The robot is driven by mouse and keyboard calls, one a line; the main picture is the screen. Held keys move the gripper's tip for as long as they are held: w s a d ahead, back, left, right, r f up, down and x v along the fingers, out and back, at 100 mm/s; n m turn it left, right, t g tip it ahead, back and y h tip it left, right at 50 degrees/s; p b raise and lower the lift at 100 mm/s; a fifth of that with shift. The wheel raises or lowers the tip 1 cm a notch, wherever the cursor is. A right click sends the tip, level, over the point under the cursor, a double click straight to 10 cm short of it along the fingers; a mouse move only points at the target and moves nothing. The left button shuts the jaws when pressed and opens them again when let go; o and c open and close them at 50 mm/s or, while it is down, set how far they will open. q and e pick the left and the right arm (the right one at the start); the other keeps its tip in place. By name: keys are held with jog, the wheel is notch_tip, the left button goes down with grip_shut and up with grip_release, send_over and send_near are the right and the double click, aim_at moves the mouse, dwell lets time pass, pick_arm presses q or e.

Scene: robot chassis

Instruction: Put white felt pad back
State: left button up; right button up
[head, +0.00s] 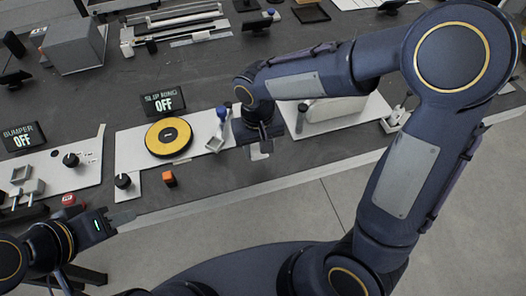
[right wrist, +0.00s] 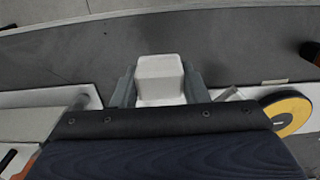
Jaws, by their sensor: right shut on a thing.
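My right gripper (right wrist: 160,88) is shut on a white block-like piece, which looks like the white felt pad (right wrist: 160,68), in the right wrist view. The pad sits between the two grey fingers, over the dark bench top. In the head view the right gripper (head: 264,146) points down near the bench's front edge, right of the slip ring panel, and a pale bit of the pad (head: 262,153) shows beside it. The arm hides part of this area. My left gripper (head: 118,219) is at the lower left, off the bench's front edge; its jaw gap is not clear.
The slip ring panel (head: 131,152) carries a yellow disc (head: 168,137), a black knob (head: 122,181) and a blue-topped lever (head: 221,114). A white panel with a pale block (head: 330,109) is at right. The bumper panel (head: 88,165) is at left.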

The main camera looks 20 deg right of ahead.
jog(key=shift+w+d+f, duration=0.4)
jog(key=shift+f, duration=0.25)
jog(key=shift+w+d+f, duration=0.15)
jog(key=shift+f, duration=0.85)
jog(key=shift+w+d+f, duration=0.15)
jog(key=shift+f, duration=0.85)
jog(key=shift+f, duration=0.1)
jog(key=shift+f+b, duration=0.15)
jog(key=shift+b, duration=0.25)
jog(key=o, duration=1)
